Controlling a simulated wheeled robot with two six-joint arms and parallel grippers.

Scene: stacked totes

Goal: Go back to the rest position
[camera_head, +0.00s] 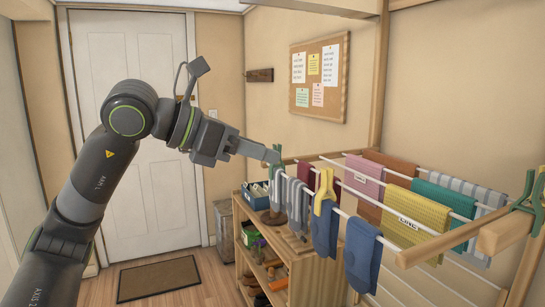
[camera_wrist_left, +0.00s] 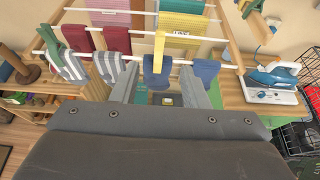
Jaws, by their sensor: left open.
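My left gripper (camera_head: 276,156) reaches in from the left and is open, with its fingers near the far-left end of the drying rack (camera_head: 440,243). In the left wrist view its two fingers (camera_wrist_left: 158,88) stand apart with nothing seen held between them. Beyond them a blue sock (camera_wrist_left: 157,78) hangs under a yellow peg (camera_wrist_left: 159,48). In the head view this peg (camera_head: 326,190) sits on the front rod above the blue sock (camera_head: 325,232). Whether the fingers touch the rack is unclear. My right gripper is not in view.
Striped socks (camera_head: 297,203) and another blue sock (camera_head: 362,255) hang on the front rod, with towels (camera_head: 415,218) behind. A wooden shelf (camera_head: 318,275) stands below. An iron (camera_wrist_left: 272,77) and a black wire basket (camera_wrist_left: 297,135) lie to the right in the wrist view.

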